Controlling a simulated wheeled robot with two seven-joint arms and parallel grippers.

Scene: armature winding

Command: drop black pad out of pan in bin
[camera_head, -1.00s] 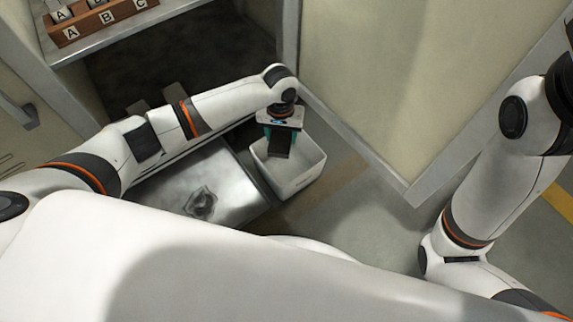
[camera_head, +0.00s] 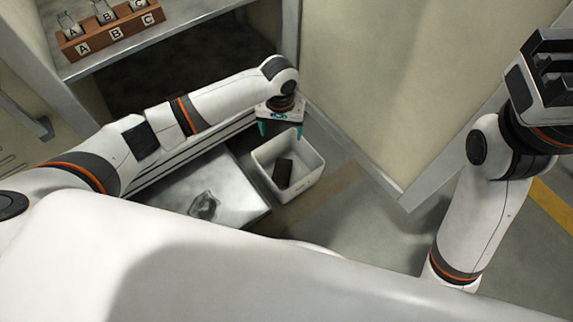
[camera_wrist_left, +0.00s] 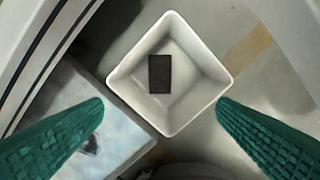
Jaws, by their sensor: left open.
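The black pad (camera_head: 284,173) is inside the white bin (camera_head: 313,184). The pad (camera_wrist_left: 160,74) also shows within the bin walls (camera_wrist_left: 196,112) in the left wrist view. I cannot tell whether it lies flat on the bottom. My left gripper (camera_head: 280,130) is open and empty above the bin's back edge, its teal fingers (camera_wrist_left: 161,135) spread wide. A flat light-grey metal pan (camera_head: 235,190) lies left of the bin with a dark, crumpled-looking patch on it. My right gripper (camera_head: 560,70) is raised at the far right; its fingertips are not clear.
A wooden block (camera_head: 110,34) with labels A, B and C stands on a shelf at the upper left. A beige cabinet panel (camera_head: 370,90) rises behind the bin. The floor (camera_head: 370,225) right of the bin is clear.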

